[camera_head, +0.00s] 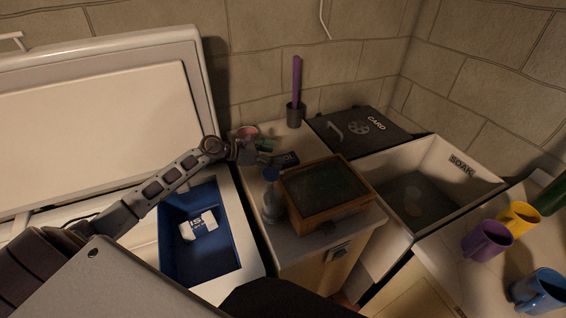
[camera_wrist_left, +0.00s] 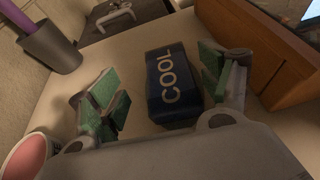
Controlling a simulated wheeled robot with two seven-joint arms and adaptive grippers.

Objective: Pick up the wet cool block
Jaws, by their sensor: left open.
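The cool block is dark blue with pale COOL lettering and lies flat on the pale counter in the left wrist view (camera_wrist_left: 173,88). In the head view it shows small and dark (camera_head: 286,159), behind the wooden box. My left gripper (camera_head: 265,152) is open, its green-padded fingers to either side of the block in the wrist view (camera_wrist_left: 160,88). A gap shows between the left finger and the block; the right finger is close to it, and I cannot tell if they touch. I cannot tell whether the block is wet. My right gripper is not in view.
A wooden box (camera_head: 292,207) and a blue-capped bottle (camera_head: 271,206) stand close in front. A grey cup (camera_head: 295,115) with a purple stick and a pink-topped cup (camera_wrist_left: 25,160) are nearby. A sink marked SOAK (camera_head: 462,190) lies right, a blue bin (camera_head: 173,262) left.

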